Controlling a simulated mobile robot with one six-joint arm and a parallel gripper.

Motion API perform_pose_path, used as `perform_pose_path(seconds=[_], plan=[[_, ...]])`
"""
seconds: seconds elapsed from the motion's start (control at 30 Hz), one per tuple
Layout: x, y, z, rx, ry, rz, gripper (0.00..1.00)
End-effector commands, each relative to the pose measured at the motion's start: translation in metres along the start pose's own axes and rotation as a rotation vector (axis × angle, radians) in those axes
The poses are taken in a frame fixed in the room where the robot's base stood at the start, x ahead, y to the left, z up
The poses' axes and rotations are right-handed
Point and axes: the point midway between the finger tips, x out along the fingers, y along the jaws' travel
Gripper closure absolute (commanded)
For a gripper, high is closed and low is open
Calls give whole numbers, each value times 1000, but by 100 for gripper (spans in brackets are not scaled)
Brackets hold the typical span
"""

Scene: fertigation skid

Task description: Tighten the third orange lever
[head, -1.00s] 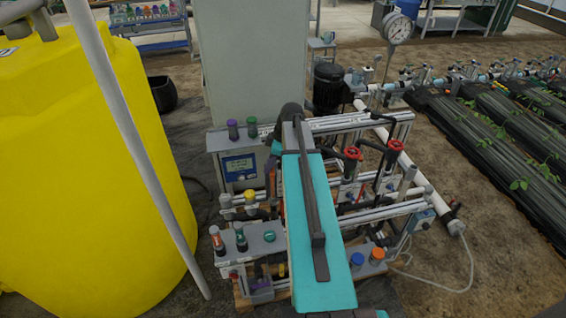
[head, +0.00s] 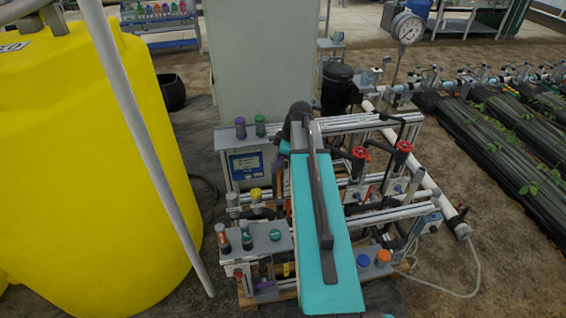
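The fertigation skid, an aluminium frame (head: 385,217) with pipes and valves, stands in the middle of the head view. I cannot make out any orange lever on it; the levers are hidden or too small to tell. Two red handwheels (head: 404,147) show on its right half. My teal arm reaches over the skid and covers much of its middle. My gripper is not visible, so its hold and its distance to any lever cannot be seen.
A large yellow tank (head: 90,190) and a slanted grey pole (head: 150,150) stand at left. A grey cabinet (head: 262,65) rises behind the skid. Bottles with an orange cap (head: 383,257) and a blue cap (head: 363,261) stand at the front.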

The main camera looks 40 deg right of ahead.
Motion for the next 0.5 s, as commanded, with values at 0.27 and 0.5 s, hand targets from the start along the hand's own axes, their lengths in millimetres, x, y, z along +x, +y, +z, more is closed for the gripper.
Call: perform_pose_path(seconds=[0.27, 0.5], plan=[[-20, 1, -1, -1, -4, 0, 100], [-54, 3, -5, -3, -2, 0, 100]])
